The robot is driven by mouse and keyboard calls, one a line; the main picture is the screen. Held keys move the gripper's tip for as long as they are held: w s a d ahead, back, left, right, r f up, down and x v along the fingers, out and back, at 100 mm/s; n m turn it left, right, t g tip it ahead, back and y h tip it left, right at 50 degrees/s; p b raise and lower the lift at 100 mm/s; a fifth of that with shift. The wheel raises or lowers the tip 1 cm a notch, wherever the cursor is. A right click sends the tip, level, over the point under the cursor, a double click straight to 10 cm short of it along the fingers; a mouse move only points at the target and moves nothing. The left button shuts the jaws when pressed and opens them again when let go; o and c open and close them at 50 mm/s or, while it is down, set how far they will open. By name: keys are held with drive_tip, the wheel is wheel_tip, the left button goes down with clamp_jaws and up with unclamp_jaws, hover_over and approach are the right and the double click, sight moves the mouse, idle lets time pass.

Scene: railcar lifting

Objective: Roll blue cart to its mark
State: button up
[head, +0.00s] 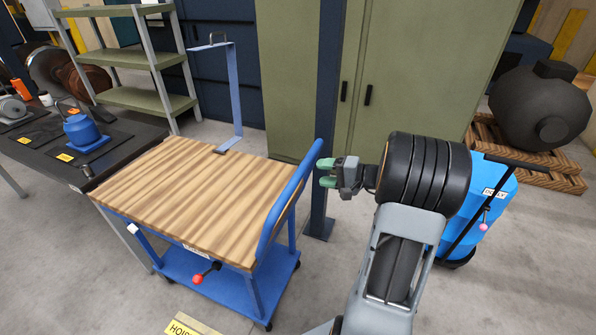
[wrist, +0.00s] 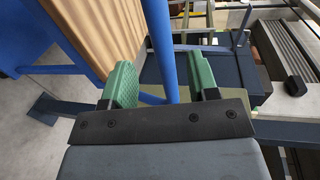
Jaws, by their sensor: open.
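The blue cart (head: 180,195) stands left of centre in the head view, with a striped wooden top, a blue lower deck (head: 225,285) and a blue tubular handle (head: 290,200) at its right end. My gripper (head: 326,173) is open beside the handle's upper right part. In the wrist view the blue handle tube (wrist: 160,40) runs between the green fingers of my gripper (wrist: 165,82), with gaps visible. A red-knobbed lever (head: 198,279) sits on the cart's near side. A yellow label starting "HOIS" (head: 185,326) lies on the floor at the bottom edge; I cannot tell whose mark it is.
A dark bench (head: 120,150) with a blue kettle-like item (head: 82,130) stands close left of the cart. A blue upright strip (head: 232,95) rises at its far edge. Green cabinets (head: 410,70) and a dark post stand behind.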

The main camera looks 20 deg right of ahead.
sight(302, 171)
drive_tip(key=x, duration=0.7)
drive_tip(key=shift+w+a+f+p, duration=0.1)
drive_tip(key=shift+w+a+p, duration=0.05)
drive_tip(key=shift+w+p, duration=0.15)
